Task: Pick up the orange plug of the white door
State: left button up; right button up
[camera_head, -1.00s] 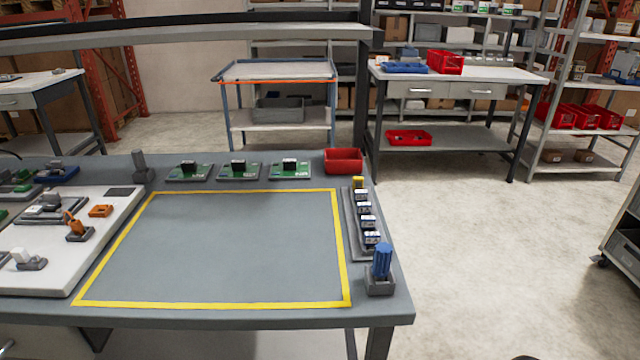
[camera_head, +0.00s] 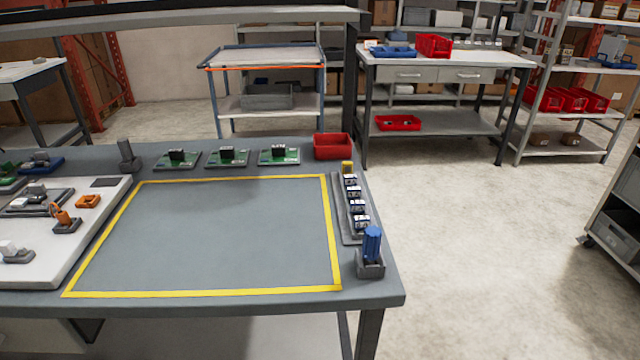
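On the white board (camera_head: 98,232) at the left of the grey table, an orange plug (camera_head: 61,215) stands tilted in a small dark holder (camera_head: 67,227). A flat orange block (camera_head: 88,201) lies just to its upper right. A white piece (camera_head: 10,248) sits in another grey holder (camera_head: 18,257) nearer the left edge. I see no white door that I can make out. Neither of my grippers shows in this view.
A yellow-outlined area (camera_head: 332,235) in the table's middle is empty. Green circuit boards (camera_head: 227,158) and a red bin (camera_head: 332,146) line the back. A blue-handled tool (camera_head: 372,243) stands at the right front corner. Open floor (camera_head: 470,250) lies to the right.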

aim_at(63, 217)
jog(key=u, duration=1.35)
